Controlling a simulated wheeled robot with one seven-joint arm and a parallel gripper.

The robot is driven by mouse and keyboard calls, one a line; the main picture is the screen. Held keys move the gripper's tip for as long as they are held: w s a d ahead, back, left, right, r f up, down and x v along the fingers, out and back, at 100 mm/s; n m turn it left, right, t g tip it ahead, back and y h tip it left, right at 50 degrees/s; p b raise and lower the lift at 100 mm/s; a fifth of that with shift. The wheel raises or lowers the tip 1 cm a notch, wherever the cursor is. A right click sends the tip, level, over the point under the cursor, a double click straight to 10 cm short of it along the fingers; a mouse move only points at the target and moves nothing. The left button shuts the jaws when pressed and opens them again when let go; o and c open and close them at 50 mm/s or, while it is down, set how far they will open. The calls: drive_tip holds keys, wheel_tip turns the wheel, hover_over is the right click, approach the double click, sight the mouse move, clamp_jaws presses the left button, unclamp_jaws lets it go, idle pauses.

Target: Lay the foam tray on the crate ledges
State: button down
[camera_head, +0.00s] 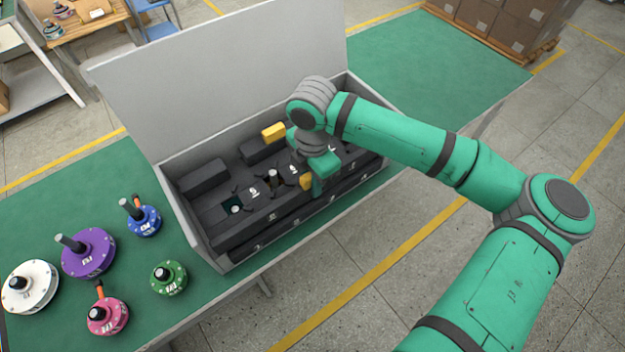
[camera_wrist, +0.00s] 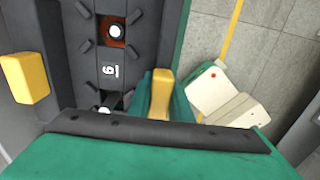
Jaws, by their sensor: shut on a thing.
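The foam tray (camera_head: 215,205) is dark, with numbered spots and two yellow grips, and sits inside the open grey crate (camera_head: 207,247). My gripper (camera_head: 310,186) is shut on the near yellow grip (camera_wrist: 161,93), at the tray's near long side. The far yellow grip (camera_head: 273,132) is free; it also shows at the left of the wrist view (camera_wrist: 26,78). Pale round tips show in openings of the tray, one by the number 6 in the wrist view. The crate ledges are hidden, so I cannot tell whether the tray rests on them.
The crate's lid (camera_head: 225,75) stands open behind it. White (camera_head: 30,287), purple (camera_head: 88,252), blue (camera_head: 144,221), green (camera_head: 169,278) and pink (camera_head: 107,315) hub motors stand on the green mat at left. The mat right of the crate (camera_head: 440,70) is clear.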

drive_tip(key=shift+f, duration=0.1)
drive_tip(key=c, duration=1.5)
unclamp_jaws()
drive_tip(key=shift+c, duration=0.2)
wheel_tip(320, 180, up, 11)
drive_tip(key=shift+f, duration=0.1)
drive_tip(key=shift+s, duration=0.1)
